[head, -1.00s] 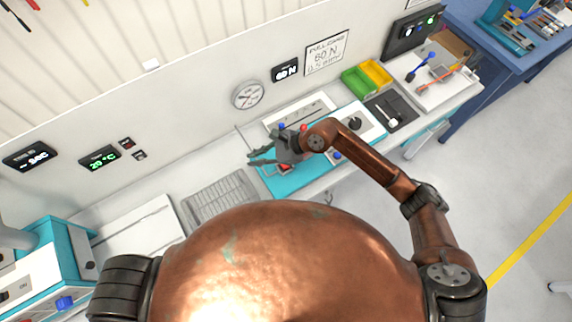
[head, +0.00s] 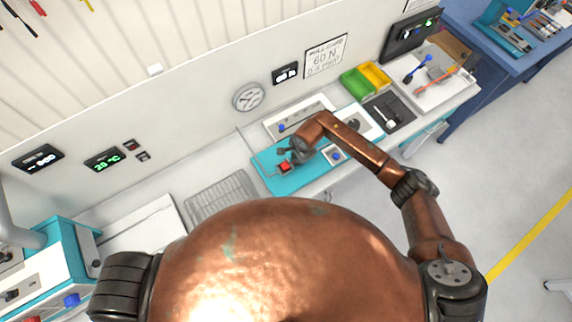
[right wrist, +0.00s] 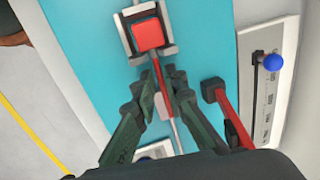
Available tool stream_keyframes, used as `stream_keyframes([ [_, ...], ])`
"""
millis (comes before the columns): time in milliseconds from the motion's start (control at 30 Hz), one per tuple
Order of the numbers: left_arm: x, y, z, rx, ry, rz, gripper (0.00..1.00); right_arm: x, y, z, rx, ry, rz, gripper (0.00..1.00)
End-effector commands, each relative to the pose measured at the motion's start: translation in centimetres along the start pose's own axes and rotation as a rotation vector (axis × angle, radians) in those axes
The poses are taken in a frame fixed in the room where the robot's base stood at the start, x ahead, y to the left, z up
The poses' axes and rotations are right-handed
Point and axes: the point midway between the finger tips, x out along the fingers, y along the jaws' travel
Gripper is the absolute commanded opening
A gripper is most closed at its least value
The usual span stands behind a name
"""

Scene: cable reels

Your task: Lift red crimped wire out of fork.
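The red crimped wire (right wrist: 157,72) runs down from a red block (right wrist: 148,34) in the right wrist view. The block sits in a grey U-shaped fork (right wrist: 127,43) on a turquoise plate (right wrist: 90,50). A pale sleeve (right wrist: 162,106) and a thin grey rod lie in line below the wire. My right gripper (right wrist: 157,84) is open, with one finger on each side of the wire; a gap shows, and contact is unclear. My left gripper is out of view.
A red lever (right wrist: 222,105) stands close to the right finger. A scale with a blue knob (right wrist: 272,62) lies further right. Green and yellow bins (head: 357,82) and a dark tray (head: 391,112) are at the right; a wire rack (head: 220,197) is at the left.

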Motion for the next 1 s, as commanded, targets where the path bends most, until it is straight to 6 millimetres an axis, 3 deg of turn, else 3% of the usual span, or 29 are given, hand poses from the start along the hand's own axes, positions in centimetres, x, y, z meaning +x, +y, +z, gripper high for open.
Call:
stream_keyframes([
  [300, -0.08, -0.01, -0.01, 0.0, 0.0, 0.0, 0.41, 0.67, 0.04, 0.0, -0.001, 0.0, 0.0, 0.11],
  [467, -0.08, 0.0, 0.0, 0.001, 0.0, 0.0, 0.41, 0.66, 0.04, 0.0, 0.0, -0.001, 0.0, 0.0],
  [1000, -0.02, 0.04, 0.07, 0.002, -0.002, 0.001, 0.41, 0.56, -0.02, 0.0, 0.0, -0.001, -0.001, 0.0],
])
